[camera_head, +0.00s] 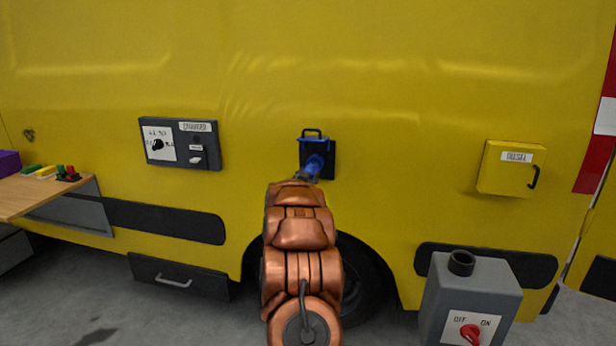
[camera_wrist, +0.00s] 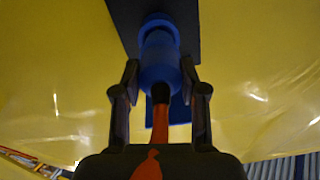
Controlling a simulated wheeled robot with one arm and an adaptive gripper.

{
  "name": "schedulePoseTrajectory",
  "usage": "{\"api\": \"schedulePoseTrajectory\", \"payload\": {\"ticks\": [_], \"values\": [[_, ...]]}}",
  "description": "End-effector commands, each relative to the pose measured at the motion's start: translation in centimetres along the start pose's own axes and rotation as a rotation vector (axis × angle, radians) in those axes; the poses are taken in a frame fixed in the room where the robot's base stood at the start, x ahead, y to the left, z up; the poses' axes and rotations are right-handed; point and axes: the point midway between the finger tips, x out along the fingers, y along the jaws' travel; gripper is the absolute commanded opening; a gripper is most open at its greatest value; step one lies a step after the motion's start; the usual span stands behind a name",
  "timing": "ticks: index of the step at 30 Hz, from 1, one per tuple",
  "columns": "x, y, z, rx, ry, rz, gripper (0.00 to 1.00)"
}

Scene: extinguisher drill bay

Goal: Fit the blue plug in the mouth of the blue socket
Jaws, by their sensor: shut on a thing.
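The blue plug (camera_wrist: 158,65) is held between the two fingers of my gripper (camera_wrist: 160,88), and an orange cable runs back from it. In the head view the plug (camera_head: 314,164) is at the end of my gripper (camera_head: 308,174), in front of the dark socket plate on the yellow vehicle side. The blue socket (camera_head: 313,141) shows its raised lid with a handle above the plug. The plug hides the socket's mouth, so I cannot tell whether its front end is inside or just short of it.
A grey charger panel (camera_head: 180,144) is left of the socket, and a yellow box (camera_head: 511,168) with a black handle is to the right. A grey switch box (camera_head: 470,298) stands at the lower right. A wooden bench (camera_head: 42,192) is at the left.

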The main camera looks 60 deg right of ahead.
Motion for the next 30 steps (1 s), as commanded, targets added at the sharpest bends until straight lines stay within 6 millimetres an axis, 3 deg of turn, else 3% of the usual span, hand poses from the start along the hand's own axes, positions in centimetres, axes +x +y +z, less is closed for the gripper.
{"api": "schedulePoseTrajectory", "payload": {"ticks": [30], "values": [[1.6, 0.0, -0.1, 0.0, 0.001, 0.0, 0.0]]}}
